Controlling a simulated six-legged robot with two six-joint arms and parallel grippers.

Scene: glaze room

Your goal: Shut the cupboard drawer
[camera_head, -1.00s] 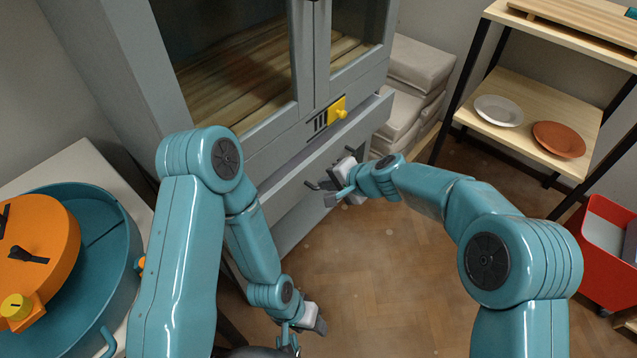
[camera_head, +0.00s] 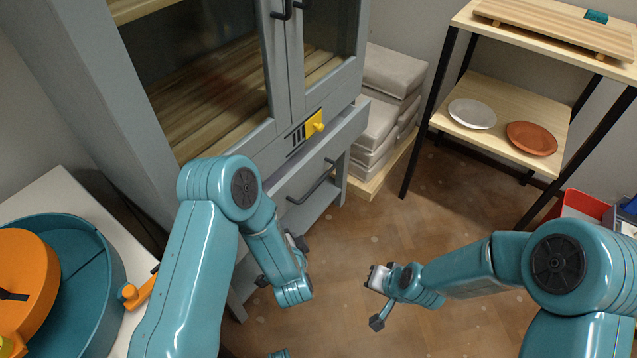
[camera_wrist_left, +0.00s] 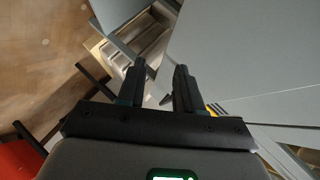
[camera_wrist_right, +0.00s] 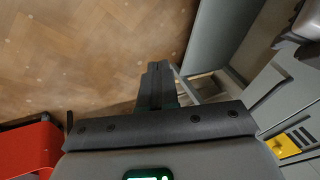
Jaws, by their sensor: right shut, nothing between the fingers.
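The grey cupboard (camera_head: 285,130) stands at the upper left of the head view. Its drawer (camera_head: 335,142), below the glass doors, still sticks out from the front, with a thin strip of its inside showing. A dark bar handle (camera_head: 312,184) is on its front. My left gripper (camera_head: 290,243) is in front of the cupboard, below the drawer; the left wrist view shows its fingers (camera_wrist_left: 160,75) apart and empty. My right gripper (camera_head: 372,280) is over the floor, apart from the drawer; the right wrist view shows its fingers (camera_wrist_right: 157,72) shut together.
A yellow knob plate (camera_head: 315,124) is above the drawer. Stacked bags (camera_head: 380,110) stand right of the cupboard. A shelf rack with a white plate (camera_head: 472,114) and a terracotta plate (camera_head: 531,138) is at right. A teal basin (camera_head: 100,275) is at left. The middle floor is clear.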

